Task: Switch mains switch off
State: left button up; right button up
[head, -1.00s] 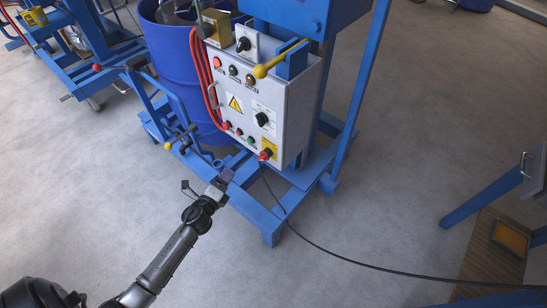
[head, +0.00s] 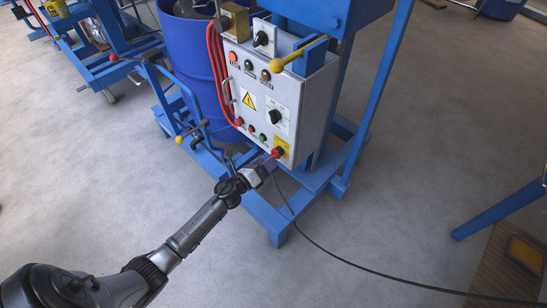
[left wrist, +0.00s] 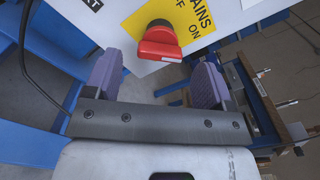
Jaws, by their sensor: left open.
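The mains switch is a red rotary handle (head: 277,153) on a yellow plate at the lower right corner of the grey control box (head: 303,108). In the left wrist view the red handle (left wrist: 160,42) sits on the yellow plate (left wrist: 196,22) with "MAINS", "OFF" and "ON" lettering. My left gripper (head: 267,164) is close in front of the switch. In the left wrist view its two purple-grey fingers (left wrist: 156,80) are apart, with the handle just beyond and between them. I see no contact. My right gripper is not in view.
A black cable (head: 345,262) runs over the floor. Open floor (head: 395,190) lies to the right.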

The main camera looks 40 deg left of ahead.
pick_arm(q)
jog(key=shift+w+d+b, duration=0.15)
jog(key=shift+w+b, duration=0.25)
jog(key=shift+w, duration=1.7)
jog(key=c, duration=0.9)
jog(key=shift+c, duration=0.2)
